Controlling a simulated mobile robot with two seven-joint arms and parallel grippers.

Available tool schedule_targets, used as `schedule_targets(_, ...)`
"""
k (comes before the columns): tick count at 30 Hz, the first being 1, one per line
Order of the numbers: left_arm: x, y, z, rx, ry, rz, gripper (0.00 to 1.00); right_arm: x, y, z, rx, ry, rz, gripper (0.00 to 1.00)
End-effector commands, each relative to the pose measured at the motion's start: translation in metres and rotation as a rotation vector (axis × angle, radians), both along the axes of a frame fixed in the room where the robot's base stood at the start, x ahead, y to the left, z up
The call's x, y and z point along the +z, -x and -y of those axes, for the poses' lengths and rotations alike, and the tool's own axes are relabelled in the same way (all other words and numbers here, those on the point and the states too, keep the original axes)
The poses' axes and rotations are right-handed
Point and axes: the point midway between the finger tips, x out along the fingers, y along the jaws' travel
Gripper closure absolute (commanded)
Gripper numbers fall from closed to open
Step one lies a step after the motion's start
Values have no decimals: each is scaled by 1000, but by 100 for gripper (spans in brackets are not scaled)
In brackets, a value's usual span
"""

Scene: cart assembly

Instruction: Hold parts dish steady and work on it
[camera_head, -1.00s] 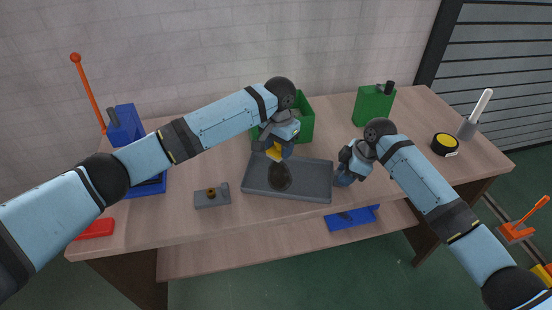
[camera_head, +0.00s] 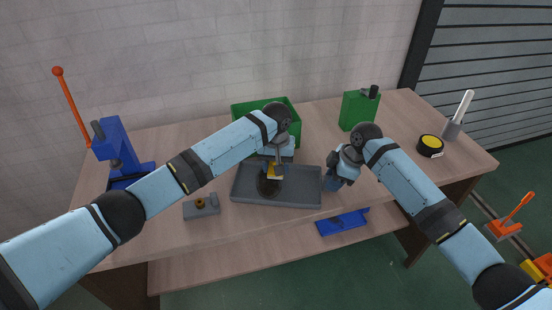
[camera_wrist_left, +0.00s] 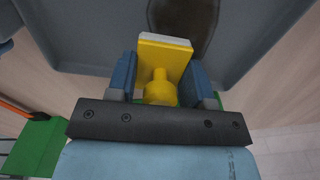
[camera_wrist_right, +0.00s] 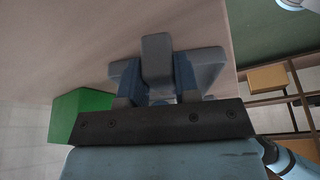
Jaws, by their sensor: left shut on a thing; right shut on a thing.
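The grey parts dish (camera_head: 300,201) lies on the bench, with a dark patch (camera_head: 268,187) on its floor, which also shows in the left wrist view (camera_wrist_left: 187,28). My left gripper (camera_head: 273,163) is shut on a yellow tool with a pale edge (camera_wrist_left: 168,57), held over the dish at the patch. I cannot tell whether the tool touches the floor of the dish. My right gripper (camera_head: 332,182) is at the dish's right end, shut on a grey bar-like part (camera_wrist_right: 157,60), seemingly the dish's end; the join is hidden.
A green open bin (camera_head: 240,112) stands behind the dish. A grey block with a brass piece (camera_head: 201,206) lies to its left. A blue press with a red-knobbed lever (camera_head: 118,145) is farther left. A green box (camera_head: 357,110) and a yellow-black disc (camera_head: 430,146) are at right.

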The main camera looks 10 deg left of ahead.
Motion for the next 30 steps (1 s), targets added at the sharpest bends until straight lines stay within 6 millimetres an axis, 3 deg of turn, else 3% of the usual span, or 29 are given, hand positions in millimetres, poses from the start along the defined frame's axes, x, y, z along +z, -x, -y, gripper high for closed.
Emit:
schedule_targets(7, -30, 0, 0, 1, -1, -3, 72, 0, 0, 0, 0, 0, 0, 100)
schedule_targets(9, -28, -1, -9, 2, -2, 1, 79, 0, 0, 0, 0, 0, 0, 100)
schedule_targets(21, -29, 0, -38, 1, -2, 0, 79, 0, 0, 0, 0, 0, 1, 100)
schedule_targets(30, -29, 0, -15, -1, 0, 0, 79, 0, 0, 0, 0, -1, 1, 100)
